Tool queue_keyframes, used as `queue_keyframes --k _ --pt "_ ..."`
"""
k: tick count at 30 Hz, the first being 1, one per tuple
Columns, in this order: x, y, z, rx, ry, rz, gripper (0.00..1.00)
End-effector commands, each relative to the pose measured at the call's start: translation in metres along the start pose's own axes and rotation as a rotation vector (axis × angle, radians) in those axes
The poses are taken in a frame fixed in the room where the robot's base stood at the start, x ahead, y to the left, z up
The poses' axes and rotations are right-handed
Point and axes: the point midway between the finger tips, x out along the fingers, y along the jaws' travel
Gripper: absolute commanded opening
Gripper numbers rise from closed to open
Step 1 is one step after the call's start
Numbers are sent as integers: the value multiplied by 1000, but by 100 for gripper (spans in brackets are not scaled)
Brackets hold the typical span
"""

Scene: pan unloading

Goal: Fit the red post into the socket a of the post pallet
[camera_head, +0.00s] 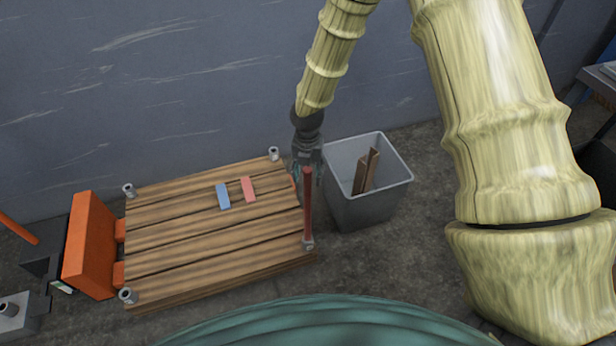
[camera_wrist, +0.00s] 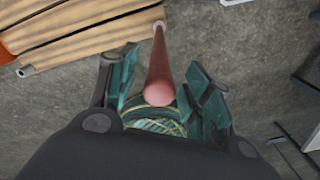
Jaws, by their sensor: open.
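The red post (camera_head: 308,205) stands upright at the near right corner of the wooden post pallet (camera_head: 200,257). Its lower end is in the grey socket (camera_head: 308,244) there; the seating depth is hidden. My gripper (camera_head: 307,170) is open at the post's upper end. In the wrist view, the post (camera_wrist: 159,75) runs between the spread teal fingers of my gripper (camera_wrist: 165,88), with gaps on both sides. Other grey sockets sit at the far right corner (camera_head: 273,154), far left corner (camera_head: 129,190) and near left corner (camera_head: 127,295). No socket letters are readable.
A grey bin (camera_head: 370,205) with brown boards stands close to the pallet's right side. A blue strip (camera_head: 223,196) and a pink strip (camera_head: 248,189) lie on the pallet. An orange block (camera_head: 90,245) adjoins its left end. A grey wall (camera_head: 150,90) rises behind.

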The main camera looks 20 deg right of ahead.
Motion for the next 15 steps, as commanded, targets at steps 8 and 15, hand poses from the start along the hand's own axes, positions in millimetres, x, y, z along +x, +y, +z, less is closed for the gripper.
queue_keyframes --k 8,15 --pt "-48 0 1 2 -2 2 50" --pt "-81 1 1 1 -1 3 50"
